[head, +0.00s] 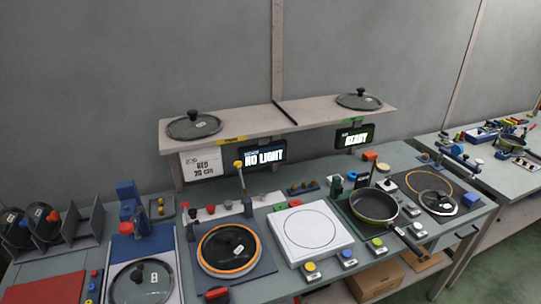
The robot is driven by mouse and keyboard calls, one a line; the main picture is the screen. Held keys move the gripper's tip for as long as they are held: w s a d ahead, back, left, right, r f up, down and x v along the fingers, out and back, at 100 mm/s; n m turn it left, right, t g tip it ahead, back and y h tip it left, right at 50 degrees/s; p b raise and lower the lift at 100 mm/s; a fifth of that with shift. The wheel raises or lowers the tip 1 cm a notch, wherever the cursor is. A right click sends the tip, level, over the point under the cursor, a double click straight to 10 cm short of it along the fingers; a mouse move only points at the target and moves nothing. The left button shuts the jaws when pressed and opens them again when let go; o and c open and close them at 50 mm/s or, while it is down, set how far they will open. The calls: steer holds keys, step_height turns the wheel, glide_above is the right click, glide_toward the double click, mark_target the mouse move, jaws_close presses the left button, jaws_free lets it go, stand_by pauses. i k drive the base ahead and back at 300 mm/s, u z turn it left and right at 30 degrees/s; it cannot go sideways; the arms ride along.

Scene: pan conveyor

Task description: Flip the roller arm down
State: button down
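An upright arm with a yellow end (239,166) stands behind the orange-ringed round station (228,268) on the workbench. It looks like the roller arm, raised, but it is too small to be certain. My gripper is not in the head view.
A white plate with a circle (310,229) is at the middle of the bench. A frying pan (373,206) sits to its right, handle toward the front. A shelf (278,122) with two lids runs above the back.

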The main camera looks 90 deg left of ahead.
mark_target(238, 165)
steer(key=u, duration=1.95)
steer(key=k, duration=0.2)
steer(key=u, duration=3.15)
steer(key=k, duration=0.55)
steer(key=z, duration=0.35)
steer(key=i, duration=1)
steer(key=u, duration=0.25)
